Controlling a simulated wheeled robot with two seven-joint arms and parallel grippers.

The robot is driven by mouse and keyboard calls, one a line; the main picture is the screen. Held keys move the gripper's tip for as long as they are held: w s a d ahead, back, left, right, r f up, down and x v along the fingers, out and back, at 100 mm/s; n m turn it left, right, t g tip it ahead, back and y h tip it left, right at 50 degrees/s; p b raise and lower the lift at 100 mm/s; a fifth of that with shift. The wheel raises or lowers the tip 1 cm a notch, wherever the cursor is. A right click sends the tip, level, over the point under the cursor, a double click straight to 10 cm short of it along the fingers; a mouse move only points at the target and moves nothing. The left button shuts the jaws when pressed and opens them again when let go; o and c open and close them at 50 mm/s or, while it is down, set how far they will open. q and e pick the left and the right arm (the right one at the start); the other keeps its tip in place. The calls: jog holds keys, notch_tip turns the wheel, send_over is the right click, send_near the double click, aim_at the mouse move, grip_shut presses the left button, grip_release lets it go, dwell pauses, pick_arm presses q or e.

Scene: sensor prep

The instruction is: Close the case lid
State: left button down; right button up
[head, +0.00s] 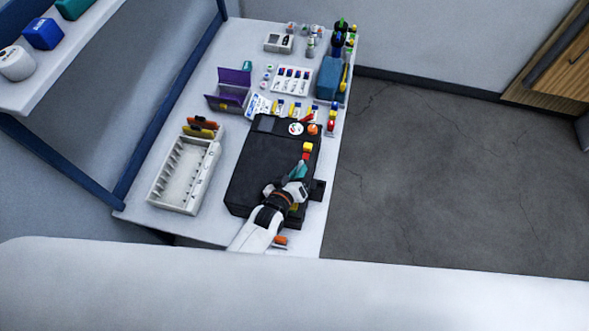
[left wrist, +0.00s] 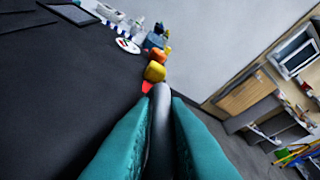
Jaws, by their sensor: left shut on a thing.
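The black case (head: 262,170) lies on the white bench near its right edge. Its broad dark top face shows from above; I cannot tell how far the lid stands from the base. My left gripper (head: 302,168), with teal fingertips, is at the case's right side, its arm crossing the near right corner. In the left wrist view the teal fingers (left wrist: 160,125) are shut around a narrow grey edge (left wrist: 160,120), which looks like the lid's edge. The black surface (left wrist: 70,90) fills the left of that view. My right gripper is not in view.
A white slotted tray (head: 185,175) stands left of the case. A purple open box (head: 231,92), a white card tray (head: 291,80) and a blue box (head: 329,78) stand behind it. Yellow and red blocks (head: 306,150) are close to the gripper. Open floor (head: 440,170) lies right.

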pick_arm(q)
jog(key=shift+s+d+f, duration=0.1)
jog(key=shift+d+f, duration=0.05)
jog(key=c, duration=1.5)
grip_release()
jog(key=shift+d, duration=0.1)
jog(key=shift+s+a, duration=0.25)
jog(key=shift+s, duration=0.05)
jog(key=v, duration=1.1)
jog(key=shift+s+d, duration=0.1)
